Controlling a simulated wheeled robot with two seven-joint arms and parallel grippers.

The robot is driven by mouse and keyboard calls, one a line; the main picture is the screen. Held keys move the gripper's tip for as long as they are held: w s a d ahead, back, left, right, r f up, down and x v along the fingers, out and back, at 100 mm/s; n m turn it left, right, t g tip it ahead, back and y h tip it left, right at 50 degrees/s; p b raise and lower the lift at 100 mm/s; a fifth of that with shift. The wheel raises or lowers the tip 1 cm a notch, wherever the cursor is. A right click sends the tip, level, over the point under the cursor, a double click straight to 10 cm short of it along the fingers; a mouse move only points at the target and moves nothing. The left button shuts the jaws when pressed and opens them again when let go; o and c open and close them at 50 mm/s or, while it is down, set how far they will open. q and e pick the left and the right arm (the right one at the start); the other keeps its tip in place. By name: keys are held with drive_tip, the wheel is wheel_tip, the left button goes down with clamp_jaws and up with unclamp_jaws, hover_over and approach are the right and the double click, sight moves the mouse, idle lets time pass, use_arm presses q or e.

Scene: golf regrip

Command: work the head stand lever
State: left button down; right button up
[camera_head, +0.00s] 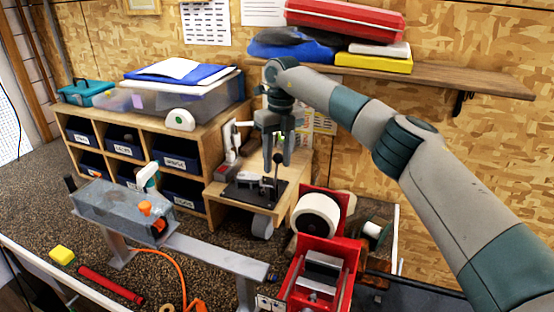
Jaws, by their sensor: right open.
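The head stand is a small dark base plate (252,193) with a grey metal fixture on it, on a low wooden stand. Its lever (276,170) is a thin upright rod with a dark knob near the top, at the right part of the plate. My right gripper (277,166) points down over the lever, with its two fingers apart. The lever's top lies between or just behind the fingertips; I cannot tell whether they touch it. My left gripper is not in view.
A wooden cubby shelf (150,133) with dark bins stands behind left. A grey bench (215,252) with a metal box crosses the front. A red machine (322,275) with a white roll stands at the front right. A wall shelf (470,80) is above my right arm.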

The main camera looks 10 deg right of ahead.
drive_tip(key=shift+f+p, duration=0.3)
drive_tip(key=shift+f, duration=0.8)
drive_tip(key=shift+c, duration=0.6)
clamp_jaws()
drive_tip(key=shift+s+d+f+b, duration=0.1)
drive_tip(key=shift+d+f+b, duration=0.1)
drive_tip(key=shift+b, duration=0.7)
drive_tip(key=d+t+y+b, duration=0.1)
drive_tip(key=y+b, duration=0.1)
drive_tip(key=b, duration=0.3)
drive_tip(key=s+d+f+t+y+b, duration=0.1)
drive_tip(key=y+b, duration=0.1)
drive_tip(key=b, duration=0.3)
drive_tip(key=s+d+t+y+b, duration=0.1)
drive_tip(key=t+b, duration=0.1)
drive_tip(key=b, duration=0.4)
drive_tip(key=shift+s+d+f+y, duration=0.15)
drive_tip(key=shift+f+y, duration=0.1)
drive_tip(key=shift+y, duration=0.15)
